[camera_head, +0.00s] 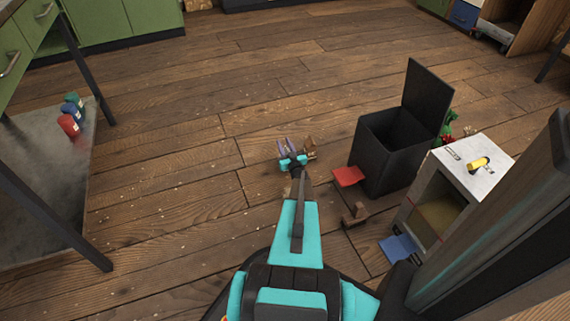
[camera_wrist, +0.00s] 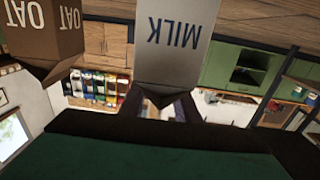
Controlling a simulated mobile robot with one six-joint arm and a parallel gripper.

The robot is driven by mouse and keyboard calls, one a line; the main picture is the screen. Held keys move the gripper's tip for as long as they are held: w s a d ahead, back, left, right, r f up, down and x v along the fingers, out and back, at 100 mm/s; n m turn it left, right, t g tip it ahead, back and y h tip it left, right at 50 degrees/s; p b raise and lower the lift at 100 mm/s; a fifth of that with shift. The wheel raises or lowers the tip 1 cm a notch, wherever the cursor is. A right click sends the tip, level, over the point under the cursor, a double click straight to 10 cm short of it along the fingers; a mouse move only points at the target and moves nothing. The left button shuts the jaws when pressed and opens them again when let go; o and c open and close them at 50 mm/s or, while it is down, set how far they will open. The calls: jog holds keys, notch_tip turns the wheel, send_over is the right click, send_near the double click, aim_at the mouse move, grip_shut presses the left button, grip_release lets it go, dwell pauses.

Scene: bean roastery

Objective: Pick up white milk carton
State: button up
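The white milk carton (camera_wrist: 176,48) hangs upside down in the wrist view at top centre, with "MILK" on its face and its peaked top pointing down the picture. It looks close to my gripper, but I see no finger clearly closed on it. In the head view, my gripper (camera_head: 292,159) is low over the floor, with its prongs standing apart; I cannot make out the milk carton there. A brown carton reading "OAT" (camera_wrist: 44,38) is left of the milk carton in the wrist view.
A black open-lidded bin (camera_head: 385,150) stands right of my gripper, with a small red-topped object (camera_head: 348,176) before it. A white-topped cabinet (camera_head: 468,165) is farther right. Floor between is clear.

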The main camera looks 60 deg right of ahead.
jog(key=shift+w, duration=0.1)
dwell(0.5)
grip_shut()
